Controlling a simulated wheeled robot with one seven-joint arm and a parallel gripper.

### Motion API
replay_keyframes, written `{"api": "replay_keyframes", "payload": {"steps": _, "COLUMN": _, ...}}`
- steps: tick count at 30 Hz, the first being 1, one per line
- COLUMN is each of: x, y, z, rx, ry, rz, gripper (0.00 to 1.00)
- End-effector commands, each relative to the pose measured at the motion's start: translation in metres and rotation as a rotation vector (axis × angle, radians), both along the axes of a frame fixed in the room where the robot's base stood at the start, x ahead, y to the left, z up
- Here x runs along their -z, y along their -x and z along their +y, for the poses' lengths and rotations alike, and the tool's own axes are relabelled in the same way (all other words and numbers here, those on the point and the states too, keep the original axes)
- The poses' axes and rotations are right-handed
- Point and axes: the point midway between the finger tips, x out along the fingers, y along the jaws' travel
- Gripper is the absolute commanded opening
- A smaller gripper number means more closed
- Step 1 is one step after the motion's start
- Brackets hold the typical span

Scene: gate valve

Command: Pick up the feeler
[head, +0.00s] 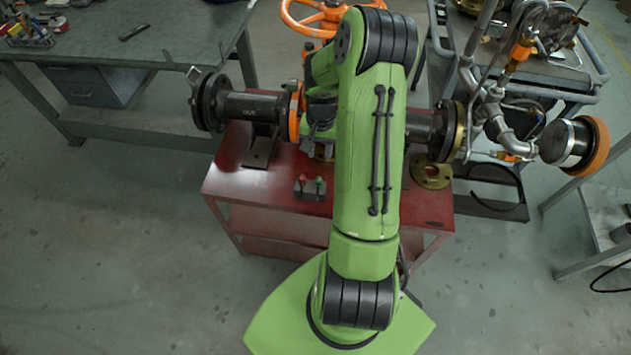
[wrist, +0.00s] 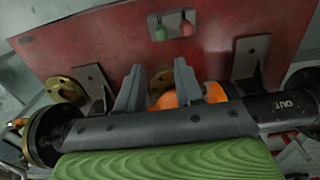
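I cannot make out the feeler for certain in either view. A small dark flat object (head: 134,32) lies on the workbench at the upper left of the head view, too small to identify. My gripper (wrist: 158,72) shows in the wrist view with its two grey fingers apart and nothing visible held between them. The fingers are above the red stand (wrist: 110,45), near the orange valve part (wrist: 190,95).
A dark flanged pipe (head: 250,107) crosses the red stand (head: 270,190), with an orange handwheel (head: 318,14) behind. A red-and-green button box (head: 311,187) sits at its front. The workbench (head: 185,35) is left; pipework (head: 490,110) is right. Floor at left is clear.

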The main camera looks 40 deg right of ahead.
Motion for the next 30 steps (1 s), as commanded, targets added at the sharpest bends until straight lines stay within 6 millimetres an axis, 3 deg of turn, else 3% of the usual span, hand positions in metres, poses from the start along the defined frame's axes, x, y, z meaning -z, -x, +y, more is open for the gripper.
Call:
{"api": "replay_keyframes", "payload": {"steps": 9, "x": 0.079, "y": 0.001, "z": 0.001, "rx": -0.001, "ry": -0.003, "rz": 0.004, "gripper": 0.36}}
{"api": "replay_keyframes", "payload": {"steps": 16, "x": 0.109, "y": 0.001, "z": 0.001, "rx": -0.001, "ry": -0.002, "rz": 0.003, "gripper": 0.36}}
{"api": "replay_keyframes", "payload": {"steps": 21, "x": 0.142, "y": 0.000, "z": 0.003, "rx": -0.001, "ry": -0.003, "rz": 0.002, "gripper": 0.36}}
{"api": "replay_keyframes", "payload": {"steps": 24, "x": 0.151, "y": 0.000, "z": 0.003, "rx": -0.002, "ry": -0.002, "rz": 0.001, "gripper": 0.36}}
{"api": "replay_keyframes", "payload": {"steps": 30, "x": 0.151, "y": 0.000, "z": 0.002, "rx": -0.002, "ry": 0.000, "rz": 0.001, "gripper": 0.36}}
